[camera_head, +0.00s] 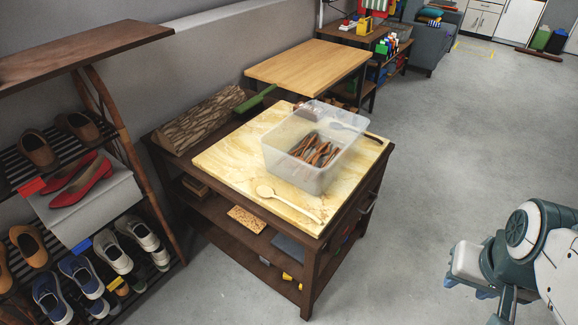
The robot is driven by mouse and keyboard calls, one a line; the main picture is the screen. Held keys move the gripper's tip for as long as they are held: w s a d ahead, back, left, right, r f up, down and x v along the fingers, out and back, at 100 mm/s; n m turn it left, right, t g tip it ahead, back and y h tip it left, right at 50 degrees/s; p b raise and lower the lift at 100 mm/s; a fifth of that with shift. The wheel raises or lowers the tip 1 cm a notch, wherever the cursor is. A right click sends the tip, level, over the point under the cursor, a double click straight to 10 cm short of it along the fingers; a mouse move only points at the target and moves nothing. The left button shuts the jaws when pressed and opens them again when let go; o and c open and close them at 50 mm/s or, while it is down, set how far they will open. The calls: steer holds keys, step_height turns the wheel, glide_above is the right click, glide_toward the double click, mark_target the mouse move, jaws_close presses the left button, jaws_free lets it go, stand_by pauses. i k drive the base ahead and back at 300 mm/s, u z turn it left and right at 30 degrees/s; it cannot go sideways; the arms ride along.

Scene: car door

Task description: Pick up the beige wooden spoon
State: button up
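The beige wooden spoon (290,204) lies flat on the pale marbled top (222,158) of a dark wooden table. Its bowl is at the left and its handle runs toward the front right edge. It lies in front of the clear plastic bin and nothing covers it. My gripper (468,288) is at the lower right, over the floor, well to the right of the table and apart from the spoon. Its fingers are small and partly hidden, so I cannot tell whether it is open.
The clear bin (316,178) holds several brown utensils. A dark spoon-like utensil (355,130) is behind it. A log (202,121) and a green-handled item (255,99) are at the table's back left. A shoe rack (85,40) stands left. The grey floor (450,150) to the right is clear.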

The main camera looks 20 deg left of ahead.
mark_target(263, 190)
steer(key=u, duration=0.95)
steer(key=i, duration=0.9)
steer(key=u, duration=0.9)
